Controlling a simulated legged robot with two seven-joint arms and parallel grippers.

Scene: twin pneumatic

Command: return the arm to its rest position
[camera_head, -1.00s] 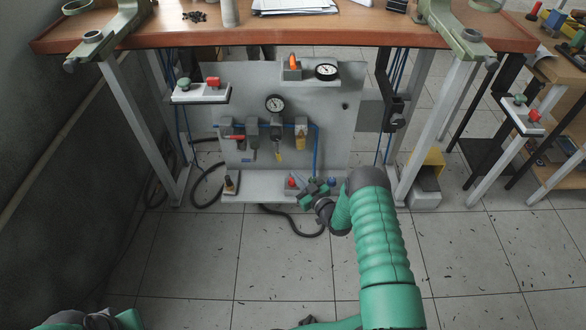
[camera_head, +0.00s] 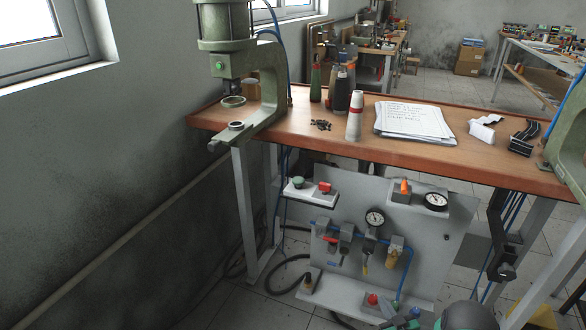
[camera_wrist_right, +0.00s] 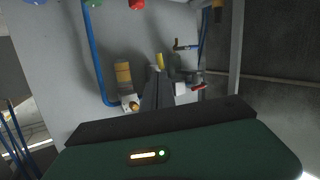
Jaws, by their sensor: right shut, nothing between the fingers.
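My right arm shows in the head view only as a dark rounded part (camera_head: 470,316) at the bottom edge, right of centre. It is low in front of the grey pneumatic panel (camera_head: 338,262). My right gripper (camera_wrist_right: 157,92) shows in the right wrist view, its dark fingers together with nothing between them. It points toward the panel's valves and blue tubing, which appear upside down there. Whether it touches the panel cannot be told. My left gripper is out of view.
The wooden bench (camera_head: 290,143) carries a green press (camera_head: 266,95), a white bottle (camera_head: 355,116) and papers (camera_head: 412,120). A wall stands at left.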

